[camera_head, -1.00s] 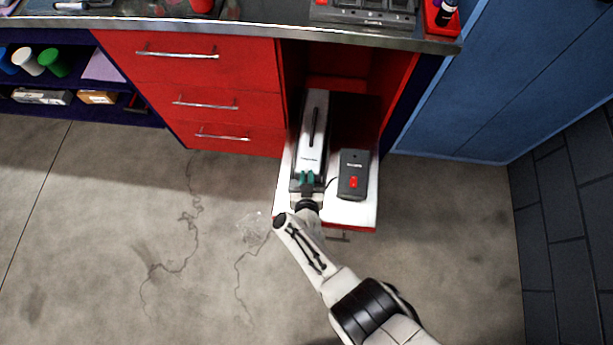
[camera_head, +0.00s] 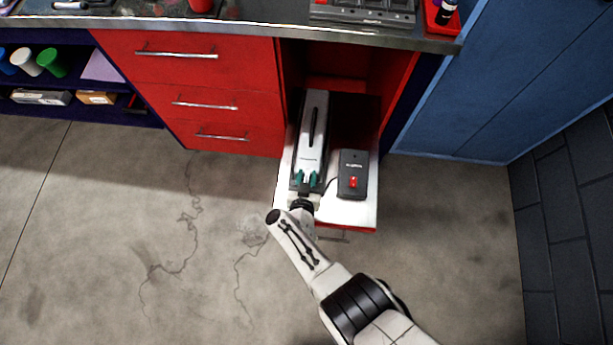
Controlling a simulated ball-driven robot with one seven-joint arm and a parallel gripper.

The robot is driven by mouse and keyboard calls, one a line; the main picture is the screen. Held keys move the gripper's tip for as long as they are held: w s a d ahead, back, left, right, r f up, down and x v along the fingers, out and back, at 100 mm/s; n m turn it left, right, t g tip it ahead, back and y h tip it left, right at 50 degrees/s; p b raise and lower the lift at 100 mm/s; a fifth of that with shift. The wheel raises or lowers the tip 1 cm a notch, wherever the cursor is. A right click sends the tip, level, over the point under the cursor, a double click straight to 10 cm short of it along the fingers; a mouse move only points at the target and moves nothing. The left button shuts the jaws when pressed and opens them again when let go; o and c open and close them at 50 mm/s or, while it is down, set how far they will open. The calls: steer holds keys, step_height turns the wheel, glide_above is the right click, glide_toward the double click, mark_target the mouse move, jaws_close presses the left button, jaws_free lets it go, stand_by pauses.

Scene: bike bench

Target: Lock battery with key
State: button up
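The battery (camera_head: 312,140), a long silver-and-black case with a dark handle slot on top, lies in the pulled-out drawer (camera_head: 352,213). My gripper (camera_head: 307,180) is at the near end of the battery, with its two teal fingertips spread apart. I see nothing clearly held between them. The key is too small or hidden to make out, and the lock is not visible. Whether the fingertips touch the battery I cannot tell.
A dark charger box (camera_head: 353,175) with a red switch sits right of the battery. Red closed drawers (camera_head: 220,105) are to the left, a blue cabinet (camera_head: 480,90) to the right. The workbench top (camera_head: 240,33) overhangs behind. The floor (camera_head: 150,230) in front is clear.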

steer(key=shift+s, duration=0.1)
steer(key=p+v, duration=0.7)
steer(key=v, duration=0.3)
steer(key=shift+s+r, duration=0.2)
steer(key=shift+s, duration=0.1)
steer(key=shift+a, duration=0.1)
